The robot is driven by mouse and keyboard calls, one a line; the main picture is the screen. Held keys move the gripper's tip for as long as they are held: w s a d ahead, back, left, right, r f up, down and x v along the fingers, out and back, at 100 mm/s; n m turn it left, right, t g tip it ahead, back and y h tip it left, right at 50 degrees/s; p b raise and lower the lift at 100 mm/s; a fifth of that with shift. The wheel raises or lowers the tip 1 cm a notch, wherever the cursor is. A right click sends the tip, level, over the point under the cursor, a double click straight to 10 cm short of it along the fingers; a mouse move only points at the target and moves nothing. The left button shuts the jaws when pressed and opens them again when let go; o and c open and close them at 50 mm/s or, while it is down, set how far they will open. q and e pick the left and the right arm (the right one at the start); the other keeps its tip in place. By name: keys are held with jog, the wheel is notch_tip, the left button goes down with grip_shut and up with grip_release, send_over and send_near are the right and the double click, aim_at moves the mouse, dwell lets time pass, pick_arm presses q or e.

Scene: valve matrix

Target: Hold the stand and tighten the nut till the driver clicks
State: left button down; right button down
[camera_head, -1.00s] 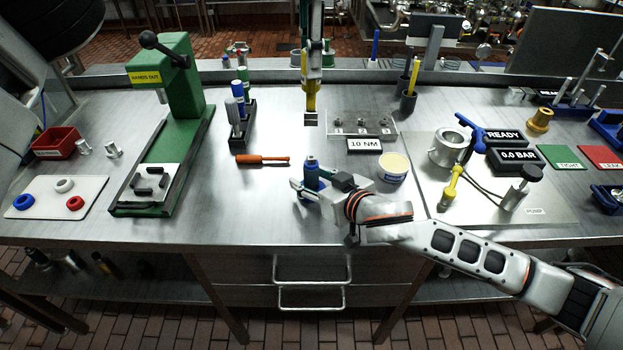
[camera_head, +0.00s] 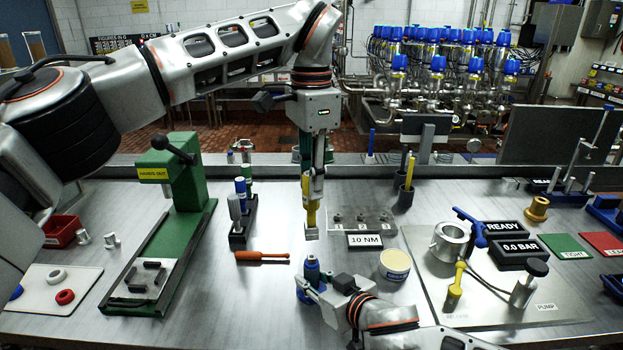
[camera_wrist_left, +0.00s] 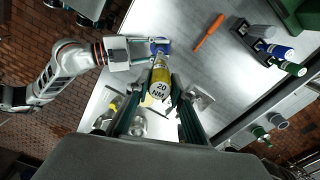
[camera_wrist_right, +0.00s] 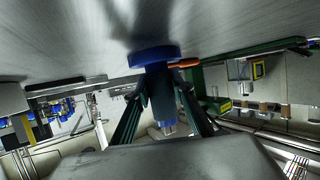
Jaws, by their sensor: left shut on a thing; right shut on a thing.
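My left gripper (camera_head: 312,180) is shut on a yellow torque driver (camera_head: 311,212), which hangs upright with its metal tip down. In the left wrist view the driver's end (camera_wrist_left: 160,90) reads 20 NM. The blue stand (camera_head: 312,270) is upright on the bench, just below the driver tip, with a small gap in the head view. My right gripper (camera_head: 310,288) is shut on the stand from the front right. In the right wrist view the stand shows a wide blue base (camera_wrist_right: 155,56), a blue body and a metal top (camera_wrist_right: 168,128). I cannot make out the nut clearly.
An orange-handled tool (camera_head: 262,256) lies left of the stand. A 10 NM sign (camera_head: 364,241) and a round cream-topped tub (camera_head: 394,264) are close on the right. The green press (camera_head: 185,185) stands left. The pump plate (camera_head: 430,290) lies right.

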aim_at(311, 210)
pick_arm(q)
jog(key=shift+f, duration=2.3)
jog(key=shift+f, duration=1.1)
jog(key=shift+m, duration=1.7)
